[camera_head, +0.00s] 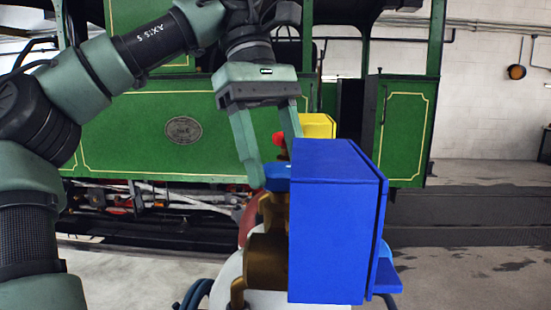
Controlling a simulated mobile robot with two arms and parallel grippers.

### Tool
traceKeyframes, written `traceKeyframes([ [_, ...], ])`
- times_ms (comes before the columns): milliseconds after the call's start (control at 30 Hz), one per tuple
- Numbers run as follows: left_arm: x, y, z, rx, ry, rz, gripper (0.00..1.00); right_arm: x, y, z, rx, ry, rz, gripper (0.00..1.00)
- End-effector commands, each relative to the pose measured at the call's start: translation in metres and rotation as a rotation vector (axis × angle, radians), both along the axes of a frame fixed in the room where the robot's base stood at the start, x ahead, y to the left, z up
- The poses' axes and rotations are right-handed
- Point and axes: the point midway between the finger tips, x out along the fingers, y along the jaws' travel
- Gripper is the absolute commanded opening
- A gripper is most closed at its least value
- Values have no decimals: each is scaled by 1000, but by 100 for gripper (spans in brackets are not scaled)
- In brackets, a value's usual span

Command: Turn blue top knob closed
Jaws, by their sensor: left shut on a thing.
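The blue top knob (277,172) shows as a small flat blue piece on top of a brass-coloured fitting (268,215), just left of a big blue box. My left gripper (276,165) reaches down from above and is shut on the blue top knob, with one finger on its left side. The lower end of the other finger and the right part of the knob are hidden behind the blue box. How far the knob is turned cannot be told. My right gripper is not in view.
The big blue box (335,225) stands close to the left gripper. A small red ball (278,139) and a yellow box (317,126) are behind. The green tram (140,135) fills the background. Open floor (470,260) lies at the right.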

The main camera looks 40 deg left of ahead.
Motion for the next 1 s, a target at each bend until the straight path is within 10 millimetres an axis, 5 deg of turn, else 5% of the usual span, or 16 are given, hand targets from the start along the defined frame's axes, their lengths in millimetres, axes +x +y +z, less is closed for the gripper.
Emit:
traceKeyframes([
  [533, -1, 0, -4, 4, 11, -6, 17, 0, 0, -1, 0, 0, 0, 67],
  [567, -1, 0, -4, 4, 11, -6, 66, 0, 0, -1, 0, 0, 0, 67],
  [1000, 0, 0, -1, 1, 3, -3, 67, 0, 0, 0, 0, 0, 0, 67],
])
